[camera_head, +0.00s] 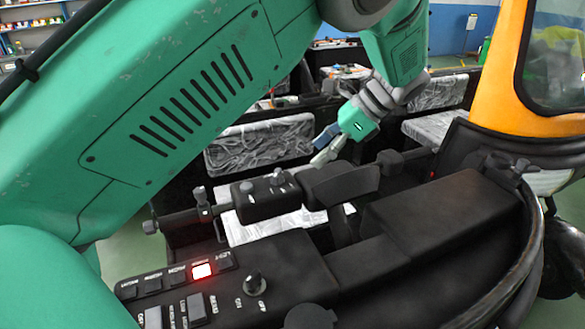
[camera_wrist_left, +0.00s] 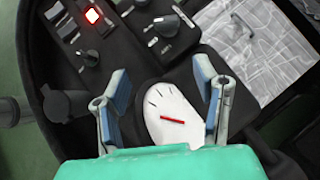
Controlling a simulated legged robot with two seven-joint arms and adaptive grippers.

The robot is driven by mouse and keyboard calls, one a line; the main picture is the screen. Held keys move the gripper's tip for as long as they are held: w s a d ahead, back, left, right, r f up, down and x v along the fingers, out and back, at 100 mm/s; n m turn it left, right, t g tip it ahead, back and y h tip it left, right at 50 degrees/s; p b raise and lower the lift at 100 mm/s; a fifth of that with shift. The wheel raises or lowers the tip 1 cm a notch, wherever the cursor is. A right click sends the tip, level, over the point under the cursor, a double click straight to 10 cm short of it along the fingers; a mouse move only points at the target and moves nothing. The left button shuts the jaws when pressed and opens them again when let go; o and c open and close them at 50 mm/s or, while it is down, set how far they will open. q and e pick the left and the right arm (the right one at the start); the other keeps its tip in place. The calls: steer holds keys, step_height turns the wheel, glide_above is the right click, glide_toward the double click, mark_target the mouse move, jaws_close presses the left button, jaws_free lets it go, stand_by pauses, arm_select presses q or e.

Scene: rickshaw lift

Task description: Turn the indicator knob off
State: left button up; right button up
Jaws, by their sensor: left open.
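A black knob (camera_head: 255,283) with a pointer stands on the black dash panel, between small white labels that look like ON and OFF; it also shows in the left wrist view (camera_wrist_left: 88,58). A second small black knob (camera_head: 275,182) sits on a handlebar switch box (camera_head: 262,205); that box shows in the left wrist view too (camera_wrist_left: 160,28). I cannot tell which one is the indicator knob. My left gripper (camera_head: 324,147) is open and empty above and beyond the handlebar. In the left wrist view its fingers (camera_wrist_left: 160,95) straddle the view of a white dial. My right gripper is not seen.
A red-lit button (camera_head: 202,270) glows among several black switches on the dash. The white dial with a red needle (camera_wrist_left: 172,119) shows below my left fingers. The black handlebar crosses the middle. Plastic-wrapped seats (camera_head: 260,145) lie behind; an orange windscreen frame (camera_head: 505,70) stands right.

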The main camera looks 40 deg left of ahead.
arm_select(q)
steer(key=r+m+y, duration=0.1)
steer(key=r, duration=0.1)
glide_toward(278, 172)
steer(key=shift+x, duration=1.2)
steer(key=b+x, duration=0.6)
steer(key=b, duration=0.1)
steer(key=shift+a+f, duration=0.15)
steer(key=shift+f, duration=0.25)
steer(key=shift+s+a+f+b, duration=0.25)
steer(key=shift+a+b, duration=0.2)
steer(key=shift+b, duration=0.2)
steer(key=c, duration=1.1)
steer(key=shift+c, duration=0.2)
